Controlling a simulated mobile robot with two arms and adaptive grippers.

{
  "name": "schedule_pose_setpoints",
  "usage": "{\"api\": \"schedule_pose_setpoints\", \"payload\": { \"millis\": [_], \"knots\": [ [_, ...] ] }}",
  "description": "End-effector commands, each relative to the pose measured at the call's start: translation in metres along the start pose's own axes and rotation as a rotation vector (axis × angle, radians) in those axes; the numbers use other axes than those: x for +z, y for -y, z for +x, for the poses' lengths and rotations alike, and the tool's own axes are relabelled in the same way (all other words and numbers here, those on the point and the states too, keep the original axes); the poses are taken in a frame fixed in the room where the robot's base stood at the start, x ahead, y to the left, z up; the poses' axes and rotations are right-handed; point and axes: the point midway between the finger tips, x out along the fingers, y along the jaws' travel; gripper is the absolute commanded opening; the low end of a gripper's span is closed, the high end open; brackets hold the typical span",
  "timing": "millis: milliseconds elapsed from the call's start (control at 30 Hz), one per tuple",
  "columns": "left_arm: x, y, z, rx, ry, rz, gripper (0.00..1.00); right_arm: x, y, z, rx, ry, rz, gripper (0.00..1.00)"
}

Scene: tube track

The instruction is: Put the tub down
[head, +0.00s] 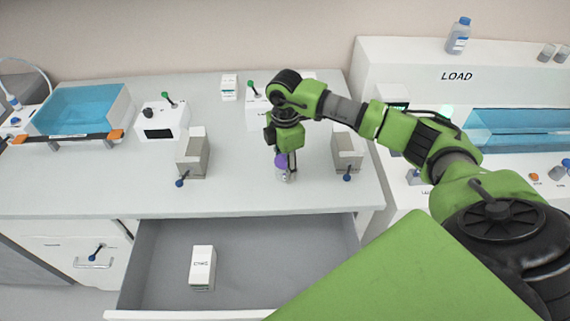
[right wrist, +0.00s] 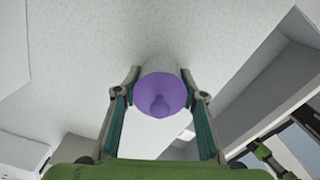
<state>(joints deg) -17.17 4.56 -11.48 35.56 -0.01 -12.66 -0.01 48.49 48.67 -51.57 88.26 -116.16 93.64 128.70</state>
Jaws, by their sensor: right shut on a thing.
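The tub (head: 285,176) has a purple top and a pale body. It is upright between the fingers of my right gripper (head: 286,162), over the front part of the white counter (head: 235,193). In the right wrist view the tub's purple top (right wrist: 162,97) faces the camera, with a finger on each side. The right gripper is shut on it. I cannot tell whether its base touches the counter. My left gripper is not in view.
Grey-beige holders (head: 192,157) and (head: 348,154) stand either side of the tub. Below the counter front, an open drawer (head: 265,262) holds a white box (head: 202,267). A blue bath (head: 82,108) stands at left, and a LOAD station (head: 400,62) at right.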

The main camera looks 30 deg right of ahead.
Motion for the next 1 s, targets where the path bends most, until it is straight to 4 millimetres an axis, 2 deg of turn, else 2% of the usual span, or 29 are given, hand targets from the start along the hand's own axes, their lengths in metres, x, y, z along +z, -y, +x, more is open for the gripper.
{"api": "schedule_pose_setpoints", "payload": {
  "millis": [400, 433, 467, 500, 800, 1000],
  "knots": [
    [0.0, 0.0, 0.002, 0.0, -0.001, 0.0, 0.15, -0.001, 0.0, 0.007, 0.001, -0.001, 0.0, 0.17],
    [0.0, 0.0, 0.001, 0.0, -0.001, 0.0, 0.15, -0.001, 0.0, 0.006, 0.001, -0.001, 0.0, 0.46],
    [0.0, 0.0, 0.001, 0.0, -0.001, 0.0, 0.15, -0.001, 0.0, 0.006, 0.001, -0.001, -0.001, 0.54],
    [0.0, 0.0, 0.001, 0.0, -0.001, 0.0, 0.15, -0.001, 0.0, 0.006, 0.001, -0.001, -0.001, 0.55],
    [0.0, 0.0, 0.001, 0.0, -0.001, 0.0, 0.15, -0.001, 0.0, 0.005, 0.001, -0.001, 0.0, 0.55],
    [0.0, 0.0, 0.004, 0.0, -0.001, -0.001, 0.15, -0.001, -0.002, -0.013, 0.006, -0.002, -0.001, 0.55]
  ]
}}
